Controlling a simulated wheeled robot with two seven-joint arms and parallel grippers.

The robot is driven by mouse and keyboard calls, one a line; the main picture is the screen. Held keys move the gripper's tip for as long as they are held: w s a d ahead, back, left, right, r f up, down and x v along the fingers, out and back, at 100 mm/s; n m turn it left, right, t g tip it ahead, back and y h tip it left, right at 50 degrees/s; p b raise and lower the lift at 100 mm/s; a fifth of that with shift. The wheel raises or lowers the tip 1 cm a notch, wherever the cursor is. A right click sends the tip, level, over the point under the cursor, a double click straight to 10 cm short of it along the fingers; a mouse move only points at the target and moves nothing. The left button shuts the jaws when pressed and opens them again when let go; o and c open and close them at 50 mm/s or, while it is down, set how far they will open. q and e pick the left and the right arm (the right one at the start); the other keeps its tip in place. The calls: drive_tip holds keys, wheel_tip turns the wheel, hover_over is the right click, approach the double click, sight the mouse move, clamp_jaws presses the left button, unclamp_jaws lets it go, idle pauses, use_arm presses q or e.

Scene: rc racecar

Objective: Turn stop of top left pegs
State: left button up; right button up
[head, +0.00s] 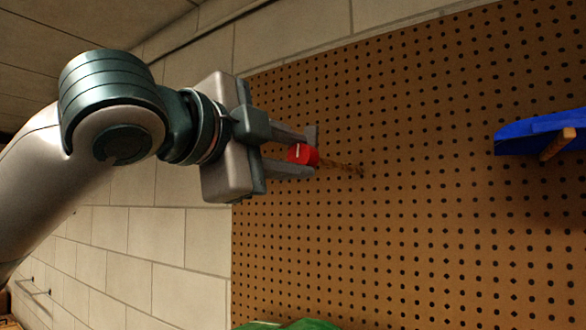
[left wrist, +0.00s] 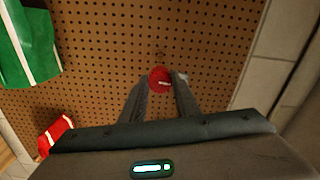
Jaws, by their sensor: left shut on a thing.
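A red round stop (head: 303,154) with a white mark sits at the end of a thin brown peg (head: 342,166) that sticks out from the brown pegboard (head: 430,240). My left gripper (head: 311,153) has one finger above and one below the stop and is shut on it. In the left wrist view the red stop (left wrist: 159,79) shows between the fingertips, in front of the pegboard (left wrist: 190,30). Its sides are partly hidden by the fingers. My right gripper is in neither view.
A blue part (head: 535,132) with a wooden peg (head: 557,144) is at the right of the board. A green part (head: 290,325) shows at the bottom edge. The left wrist view shows a green white-striped part (left wrist: 28,45) and a red one (left wrist: 55,134). Pale block wall (head: 160,260) lies left.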

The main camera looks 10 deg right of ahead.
use_arm(q)
drive_tip(key=shift+n, duration=0.5)
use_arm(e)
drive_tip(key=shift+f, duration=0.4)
use_arm(q)
drive_tip(key=o, duration=1)
drive_tip(key=shift+o, duration=0.2)
drive_tip(key=shift+a+b, duration=0.1)
drive_tip(key=shift+b, duration=0.2)
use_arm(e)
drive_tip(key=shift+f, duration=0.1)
use_arm(q)
drive_tip(key=shift+s+a, duration=0.35)
drive_tip(key=shift+s, duration=0.05)
drive_tip(key=b+v, duration=0.5)
drive_tip(key=v, duration=1.1)
drive_tip(key=shift+b, duration=0.4)
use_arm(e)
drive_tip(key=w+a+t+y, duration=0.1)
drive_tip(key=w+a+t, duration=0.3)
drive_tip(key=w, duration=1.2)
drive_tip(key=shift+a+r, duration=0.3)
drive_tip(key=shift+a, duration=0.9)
